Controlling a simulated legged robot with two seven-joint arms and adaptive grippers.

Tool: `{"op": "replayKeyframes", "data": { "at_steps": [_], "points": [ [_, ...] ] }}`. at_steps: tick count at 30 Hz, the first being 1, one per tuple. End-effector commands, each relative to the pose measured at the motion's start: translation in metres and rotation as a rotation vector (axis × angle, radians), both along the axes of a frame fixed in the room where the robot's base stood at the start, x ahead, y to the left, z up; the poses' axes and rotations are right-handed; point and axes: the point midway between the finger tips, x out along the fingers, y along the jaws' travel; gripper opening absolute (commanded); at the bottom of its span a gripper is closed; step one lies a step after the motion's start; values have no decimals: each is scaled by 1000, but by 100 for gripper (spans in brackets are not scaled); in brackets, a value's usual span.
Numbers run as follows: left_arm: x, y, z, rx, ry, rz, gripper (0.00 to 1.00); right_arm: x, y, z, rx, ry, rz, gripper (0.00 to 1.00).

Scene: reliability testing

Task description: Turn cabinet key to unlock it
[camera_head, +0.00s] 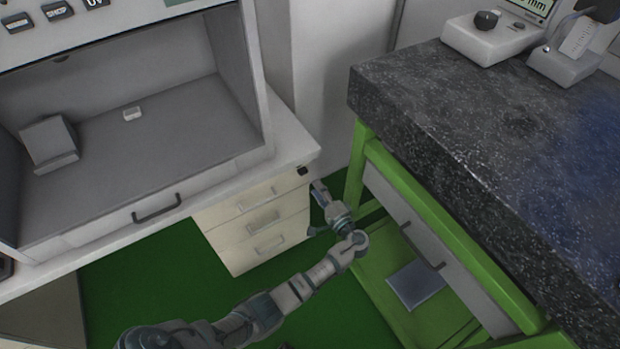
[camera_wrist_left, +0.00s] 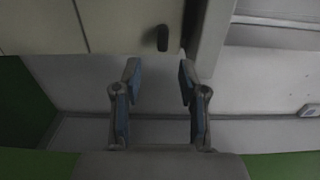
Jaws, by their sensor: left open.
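The cream drawer cabinet (camera_head: 255,232) stands under the left worktop. Its small dark key (camera_head: 303,170) is at the top right corner of the cabinet front. In the left wrist view the key (camera_wrist_left: 162,38) is a dark, upright, rounded shape on the cream cabinet front (camera_wrist_left: 120,25). My left gripper (camera_head: 318,187) is just below and right of the key in the head view. In the left wrist view my left gripper (camera_wrist_left: 158,78) is open and empty, with the key beyond its fingertips and roughly in line with the gap between them. My right gripper is not in view.
A green-framed bench (camera_head: 440,215) with a dark speckled top and a handled drawer stands close to the right of my left arm. A grey-lined hood (camera_head: 165,130) sits on the left worktop. Green floor (camera_head: 150,280) is open in front of the cabinet.

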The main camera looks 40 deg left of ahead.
Motion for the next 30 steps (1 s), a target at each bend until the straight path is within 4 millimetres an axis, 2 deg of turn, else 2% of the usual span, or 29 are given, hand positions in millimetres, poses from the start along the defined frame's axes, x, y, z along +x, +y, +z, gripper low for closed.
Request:
{"op": "replayKeyframes", "data": {
  "at_steps": [3, 7, 24, 27, 30],
  "points": [
    [-6, -17, 0, -1, 0, -1, 42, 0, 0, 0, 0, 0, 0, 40],
    [-10, -26, -1, 0, 1, -1, 42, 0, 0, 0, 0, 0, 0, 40],
    [-11, -28, -1, -1, 0, -3, 42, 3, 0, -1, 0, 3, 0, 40],
    [-9, -31, -12, -38, 7, -57, 42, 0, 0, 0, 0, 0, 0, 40],
    [-7, -47, -45, -156, 15, -221, 42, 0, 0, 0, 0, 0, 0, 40]
  ]
}}
